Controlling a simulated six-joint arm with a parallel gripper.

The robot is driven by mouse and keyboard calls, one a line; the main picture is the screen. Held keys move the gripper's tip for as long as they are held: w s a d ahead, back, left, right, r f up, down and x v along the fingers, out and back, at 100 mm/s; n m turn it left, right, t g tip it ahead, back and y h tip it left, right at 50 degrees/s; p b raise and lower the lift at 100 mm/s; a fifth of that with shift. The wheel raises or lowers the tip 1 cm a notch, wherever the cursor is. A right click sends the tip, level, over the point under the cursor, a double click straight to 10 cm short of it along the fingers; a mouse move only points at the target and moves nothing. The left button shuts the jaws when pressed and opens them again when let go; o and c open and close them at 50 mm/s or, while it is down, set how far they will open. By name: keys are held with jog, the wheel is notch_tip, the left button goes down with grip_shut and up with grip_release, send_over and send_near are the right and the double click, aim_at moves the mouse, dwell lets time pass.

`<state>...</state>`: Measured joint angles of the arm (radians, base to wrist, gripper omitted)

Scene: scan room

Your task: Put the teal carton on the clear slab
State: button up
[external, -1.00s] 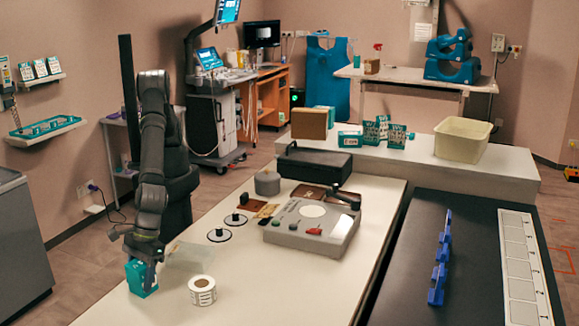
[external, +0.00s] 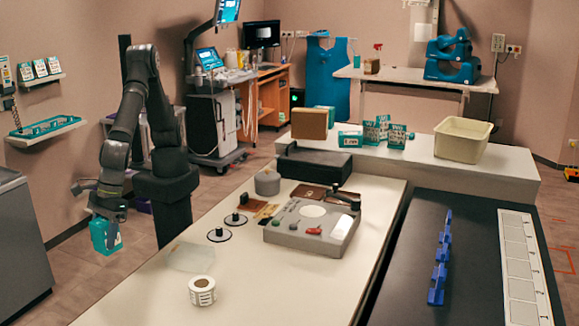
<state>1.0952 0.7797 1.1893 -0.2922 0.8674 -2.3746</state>
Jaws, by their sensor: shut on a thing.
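The teal carton (external: 103,238) is in my gripper (external: 106,214) at the left of the external view. My gripper is shut on its upper part and holds it in the air, slightly tilted, beside the left edge of the white table. The gripper hides the carton's top. The clear slab (external: 190,257) lies flat on the table near its left edge, to the right of the carton and a little lower in the picture. Its top looks bare.
A label roll (external: 202,291) stands on the table just in front of the slab. Two black-knobbed discs (external: 219,235) lie behind it. A grey device (external: 312,226) with a lever stands to the right. The table's front part (external: 260,300) is clear.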

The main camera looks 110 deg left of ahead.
jog(key=shift+s+r, duration=0.35)
jog(key=shift+s, duration=0.1)
jog(key=shift+a+r, duration=0.2)
jog(key=shift+a, duration=0.15)
jog(key=w+a+r+n+t, duration=0.1)
jog(key=w+a+r+n, duration=0.15)
jog(key=a, duration=0.35)
jog(key=w+a+r+n+t, duration=0.1)
jog(key=a+r+n, duration=0.15)
jog(key=a, duration=0.45)
jog(key=n, duration=0.1)
send_near(187, 256)
jog(key=shift+w+d+f, duration=0.1)
jog(key=shift+w+d, duration=0.15)
jog(key=shift+d, duration=0.65)
jog(key=shift+f, duration=2)
jog(key=shift+f, duration=0.1)
jog(key=o, duration=1)
jog(key=shift+c, duration=0.2)
